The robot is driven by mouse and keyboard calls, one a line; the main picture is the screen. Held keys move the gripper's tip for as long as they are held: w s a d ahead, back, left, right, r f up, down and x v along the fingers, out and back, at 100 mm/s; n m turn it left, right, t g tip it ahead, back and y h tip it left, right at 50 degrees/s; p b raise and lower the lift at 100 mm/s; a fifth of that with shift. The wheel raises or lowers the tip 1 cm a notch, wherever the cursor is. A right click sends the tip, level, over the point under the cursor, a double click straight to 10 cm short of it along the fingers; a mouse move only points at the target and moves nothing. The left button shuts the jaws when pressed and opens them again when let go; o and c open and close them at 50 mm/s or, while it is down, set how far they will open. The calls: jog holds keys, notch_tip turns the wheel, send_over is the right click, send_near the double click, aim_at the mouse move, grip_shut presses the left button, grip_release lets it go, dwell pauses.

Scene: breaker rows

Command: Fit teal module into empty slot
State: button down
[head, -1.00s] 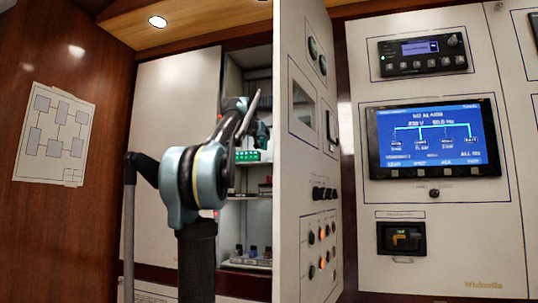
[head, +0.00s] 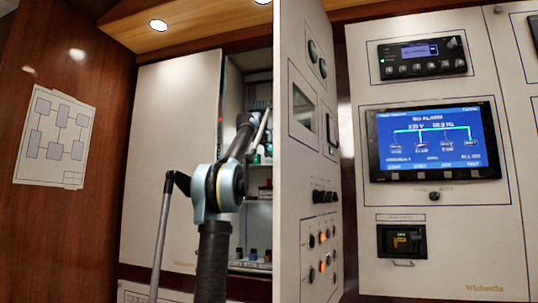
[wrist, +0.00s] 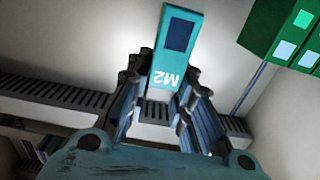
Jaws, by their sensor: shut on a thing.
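The teal module (wrist: 176,42), marked M2 and with a dark blue window, stands out between the fingers of my gripper (wrist: 161,84) in the wrist view. The gripper is shut on its near end. In the head view my arm reaches into the open cabinet (head: 259,190). The gripper and module cannot be made out clearly there. No empty slot can be made out in either view.
Green modules (wrist: 283,30) with pale windows sit at the upper right of the wrist view. A grey slotted strip (wrist: 50,92) crosses behind the fingers. In the head view, a white cabinet door (head: 172,130) stands left of my arm and a control panel (head: 435,215) to the right.

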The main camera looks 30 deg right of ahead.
aim_at(270, 149)
jog(key=shift+w+d+f, duration=0.15)
jog(key=shift+f, duration=1.65)
jog(key=c, duration=1.4)
grip_release()
jog(key=shift+v, duration=6.05)
